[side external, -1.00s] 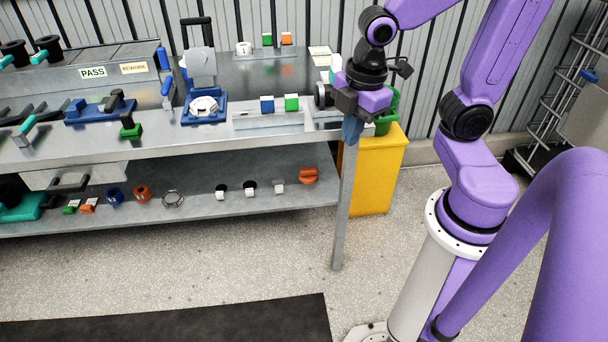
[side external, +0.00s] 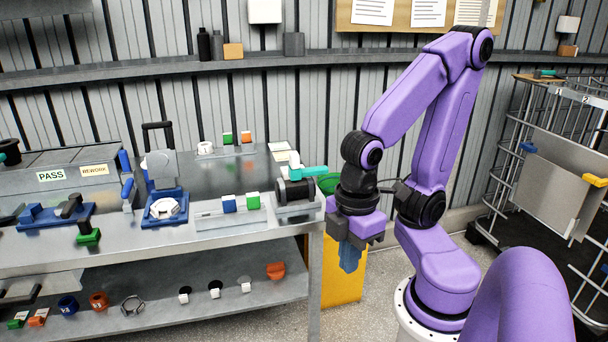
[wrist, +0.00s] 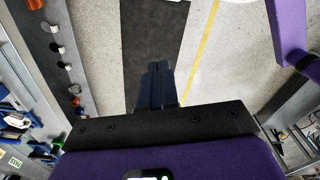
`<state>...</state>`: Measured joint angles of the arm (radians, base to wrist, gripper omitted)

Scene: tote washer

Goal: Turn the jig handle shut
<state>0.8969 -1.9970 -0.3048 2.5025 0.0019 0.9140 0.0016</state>
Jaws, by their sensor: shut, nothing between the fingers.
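On the bench in the side external view, a blue jig (side external: 165,206) holds a white hexagonal part. A grey plate stands raised behind the part, with a black handle (side external: 158,126) upright above it. A black cylindrical fixture (side external: 295,192) with a teal handle (side external: 308,172) stands at the bench's right end; the handle points right. I cannot tell which of the two handles the task names. My gripper (side external: 349,258) hangs beyond the bench's right edge, apart from both. Its blue fingers, also in the wrist view (wrist: 160,70), are shut and empty above the floor.
A lower shelf (side external: 215,300) holds several small parts. A yellow bin (side external: 343,278) stands near the bench's right end, partly behind my gripper.

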